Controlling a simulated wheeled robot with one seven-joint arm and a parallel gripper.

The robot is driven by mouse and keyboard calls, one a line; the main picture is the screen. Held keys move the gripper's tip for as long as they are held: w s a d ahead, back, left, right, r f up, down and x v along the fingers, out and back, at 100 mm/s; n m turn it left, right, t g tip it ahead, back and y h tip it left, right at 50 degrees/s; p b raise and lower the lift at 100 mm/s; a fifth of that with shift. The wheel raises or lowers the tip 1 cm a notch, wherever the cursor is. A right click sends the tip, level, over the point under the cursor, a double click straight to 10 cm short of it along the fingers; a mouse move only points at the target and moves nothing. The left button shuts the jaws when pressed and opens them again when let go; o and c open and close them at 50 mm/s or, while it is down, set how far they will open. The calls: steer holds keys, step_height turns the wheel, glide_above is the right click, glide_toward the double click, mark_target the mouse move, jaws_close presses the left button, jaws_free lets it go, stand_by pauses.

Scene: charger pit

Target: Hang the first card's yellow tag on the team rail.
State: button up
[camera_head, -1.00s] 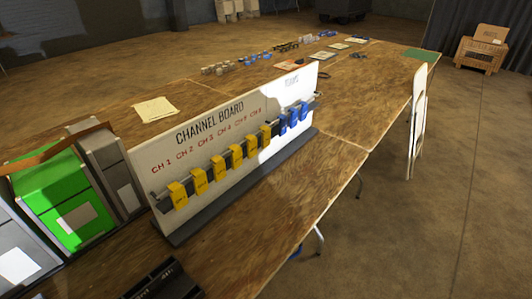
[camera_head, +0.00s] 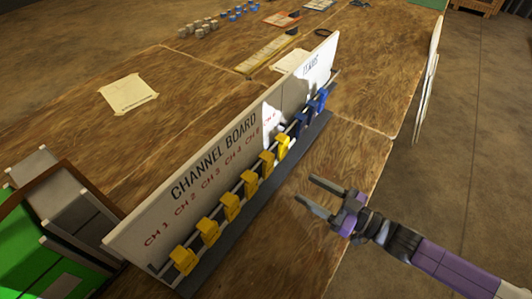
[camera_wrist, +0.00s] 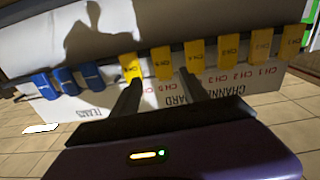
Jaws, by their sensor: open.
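The channel board (camera_head: 150,232) stands on the table. Its rail carries a row of yellow tags (camera_head: 231,207) under the CH labels. Three blue tags (camera_head: 300,125) hang at the right end, under the TEAMS heading. My gripper (camera_head: 305,189) is open and empty, in front of the board's right half and apart from it. In the wrist view the board is upside down; one yellow tag (camera_wrist: 162,62) shows between the fingers (camera_wrist: 160,78) and another (camera_wrist: 130,67) lies near the left fingertip. The blue tags (camera_wrist: 67,81) hang farther left there. Which card is first cannot be told.
A paper sheet (camera_head: 128,93) lies on the table behind the board. Small items and papers lie at the back. The table to the right of the board is clear; white panels (camera_head: 428,75) stand at the right edge.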

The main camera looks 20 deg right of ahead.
mark_target(271, 164)
steer(key=b+x, duration=0.2)
steer(key=x, duration=0.9)
steer(key=shift+a+r, duration=0.1)
steer(key=shift+a, duration=0.25)
steer(key=shift+w+a+r, duration=0.1)
steer(key=shift+w+a, duration=0.3)
steer(key=shift+w, duration=0.25)
steer(key=shift+c, duration=0.4)
steer(key=c, duration=1)
steer(key=shift+r+p, duration=0.7)
steer(key=shift+r, duration=0.25)
